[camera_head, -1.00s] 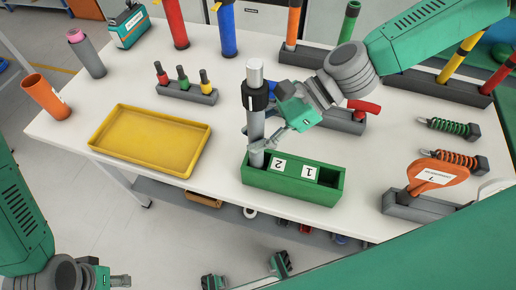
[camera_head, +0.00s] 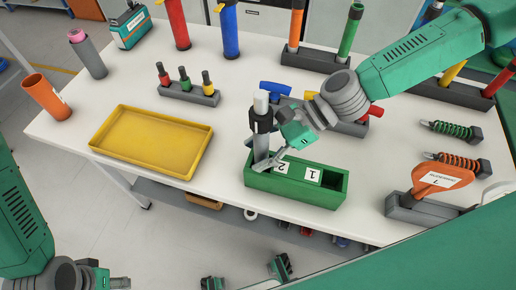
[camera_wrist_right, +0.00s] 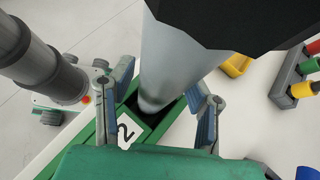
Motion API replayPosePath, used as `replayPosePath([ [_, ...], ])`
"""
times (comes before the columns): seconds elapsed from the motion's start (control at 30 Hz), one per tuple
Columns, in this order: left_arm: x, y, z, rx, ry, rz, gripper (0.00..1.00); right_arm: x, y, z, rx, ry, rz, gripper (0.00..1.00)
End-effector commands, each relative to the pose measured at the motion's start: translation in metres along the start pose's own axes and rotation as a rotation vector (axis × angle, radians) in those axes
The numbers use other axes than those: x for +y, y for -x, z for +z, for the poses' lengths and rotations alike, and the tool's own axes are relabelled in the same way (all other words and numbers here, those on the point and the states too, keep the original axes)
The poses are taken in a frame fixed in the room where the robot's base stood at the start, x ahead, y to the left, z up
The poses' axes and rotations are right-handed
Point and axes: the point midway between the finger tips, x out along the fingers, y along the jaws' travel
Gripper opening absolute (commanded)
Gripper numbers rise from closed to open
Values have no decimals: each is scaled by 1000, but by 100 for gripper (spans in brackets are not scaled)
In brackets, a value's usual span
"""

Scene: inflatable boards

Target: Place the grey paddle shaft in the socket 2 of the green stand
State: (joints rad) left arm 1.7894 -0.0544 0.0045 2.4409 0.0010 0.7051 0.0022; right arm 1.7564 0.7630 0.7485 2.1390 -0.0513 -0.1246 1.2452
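The grey paddle shaft (camera_head: 261,145), with a black collar near its top, stands about upright at the left end of the green stand (camera_head: 300,190). Its lower end is in the dark opening beside label 2 (camera_head: 282,168), hidden by the stand's walls. In the wrist view the shaft (camera_wrist_right: 165,75) runs down into this opening by label 2 (camera_wrist_right: 126,132).
A yellow tray (camera_head: 110,113) lies left of the stand. A grey rack of small coloured pegs (camera_head: 188,93) stands behind. An orange paddle (camera_head: 442,178) in a grey holder is at right. The opening beside label 1 (camera_head: 313,177) is empty. The table's front edge is close.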

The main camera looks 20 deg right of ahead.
Motion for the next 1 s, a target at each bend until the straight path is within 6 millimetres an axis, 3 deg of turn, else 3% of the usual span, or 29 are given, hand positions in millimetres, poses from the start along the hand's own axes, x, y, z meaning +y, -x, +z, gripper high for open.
replayPosePath([
  [0.33,0,1,0,0,0,0,40,-1,13,-1,0,-2,-4,44],
  [0.7,0,5,0,0,0,0,40,-2,83,3,1,2,-6,44],
  [1.0,0,9,0,0,0,0,40,-1,118,0,-1,-1,-2,44],
])
